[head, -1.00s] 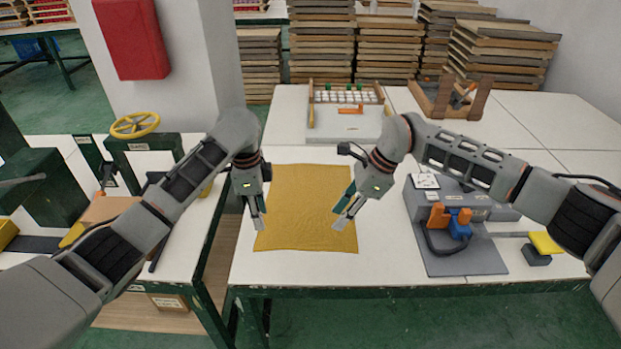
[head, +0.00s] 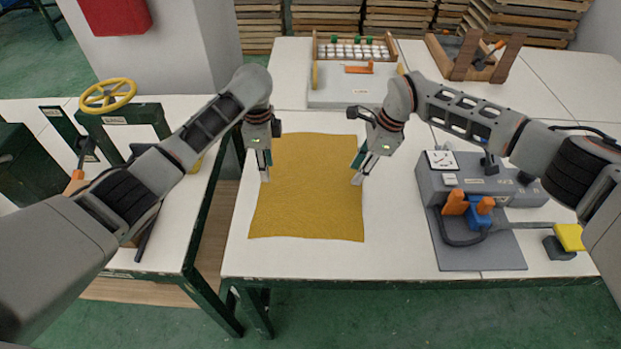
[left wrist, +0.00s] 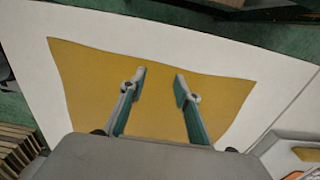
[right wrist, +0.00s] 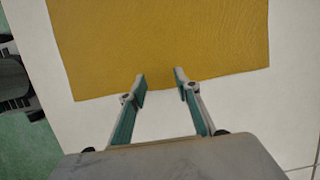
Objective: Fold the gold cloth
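The gold cloth (head: 308,205) lies flat and spread out on the white table, roughly rectangular with slightly wavy edges. My left gripper (head: 265,178) is over the cloth's left side, and in the left wrist view its two fingers (left wrist: 160,85) are apart with only cloth beneath them. My right gripper (head: 358,180) is at the cloth's right edge. In the right wrist view its fingers (right wrist: 160,88) are apart, with the tips at the cloth's edge (right wrist: 170,45). Nothing is between either pair of fingers. I cannot tell whether the fingertips touch the cloth.
Right of the cloth stands a grey device (head: 475,182) with orange and blue parts, on a grey mat (head: 470,250). A yellow-topped block (head: 570,238) sits at far right. Behind are a board with white pieces (head: 352,85) and a wooden holder (head: 475,58). The table front is clear.

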